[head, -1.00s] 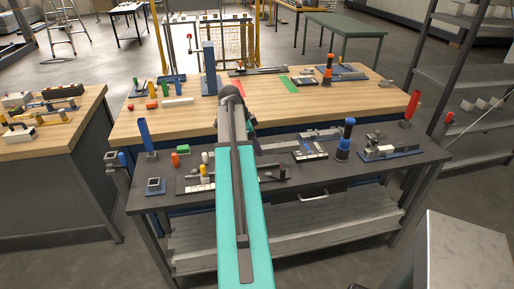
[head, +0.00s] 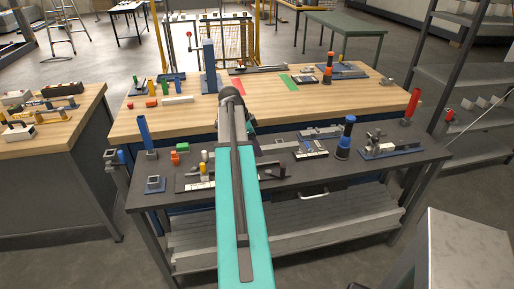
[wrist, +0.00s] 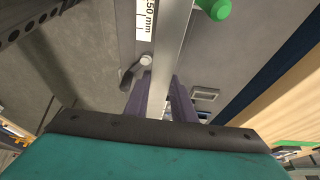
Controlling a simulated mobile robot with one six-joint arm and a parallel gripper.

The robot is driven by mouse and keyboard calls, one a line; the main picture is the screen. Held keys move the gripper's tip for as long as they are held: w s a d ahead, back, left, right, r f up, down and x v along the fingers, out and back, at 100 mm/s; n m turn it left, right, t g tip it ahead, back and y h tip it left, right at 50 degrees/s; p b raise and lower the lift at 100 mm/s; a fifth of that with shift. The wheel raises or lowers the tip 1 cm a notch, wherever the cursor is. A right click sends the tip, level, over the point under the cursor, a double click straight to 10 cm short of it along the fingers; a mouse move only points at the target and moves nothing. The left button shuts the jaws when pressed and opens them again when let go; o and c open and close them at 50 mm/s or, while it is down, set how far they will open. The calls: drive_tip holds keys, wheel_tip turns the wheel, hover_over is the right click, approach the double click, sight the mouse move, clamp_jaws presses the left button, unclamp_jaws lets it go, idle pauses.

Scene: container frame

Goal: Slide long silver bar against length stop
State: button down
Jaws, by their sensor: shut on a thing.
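The long silver bar (wrist: 172,45) runs lengthwise through the upper middle of the wrist view. My gripper (wrist: 163,88) is shut on the silver bar, with one dark purple finger on each side of it. The bar's far end runs out of the top of the wrist view, so I cannot see what it meets. A white scale label reading "50 mm" (wrist: 145,20) lies on the grey plate just left of the bar. A round-headed post with a dark lever (wrist: 146,60) stands below the label. I cannot pick out the length stop for certain. In the head view my arm hides the gripper.
A green cylinder (wrist: 215,8) stands close to the bar's right. A small grey square socket (wrist: 205,93) lies right of the fingers.

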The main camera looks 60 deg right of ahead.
drive_tip(key=shift+f+b, duration=2)
drive_tip(key=shift+f, duration=1.75)
drive_tip(key=shift+w+a, duration=0.45)
drive_tip(key=shift+w, duration=0.1)
idle(1.1)
drive_tip(key=c, duration=0.8)
unclamp_jaws()
drive_tip(key=shift+c, duration=0.2)
drive_tip(key=shift+r, duration=0.15)
drive_tip(key=shift+r+p, duration=1.9)
drive_tip(key=shift+r, duration=1.5)
